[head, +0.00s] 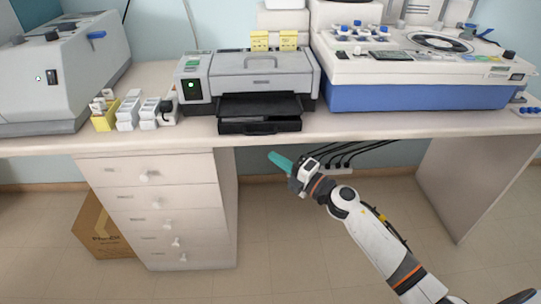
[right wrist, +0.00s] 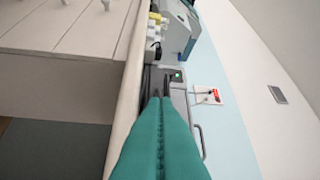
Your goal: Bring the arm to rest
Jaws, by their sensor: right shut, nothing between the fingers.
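My right gripper (head: 280,160) has teal fingers and is empty. In the head view it is in front of the desk, just below the desktop's front edge, pointing up and left. In the right wrist view its two teal fingers (right wrist: 160,140) lie together with a thin seam between them. The white right arm comes in from the lower right of the head view. My left gripper is not in view.
The desk (head: 380,126) carries a grey printer-like machine (head: 248,80), a white and blue machine (head: 420,80) and a grey device (head: 60,75). Small racks (head: 127,113) stand between. Drawers (head: 150,200) are below left. A cardboard box (head: 95,232) is on the floor.

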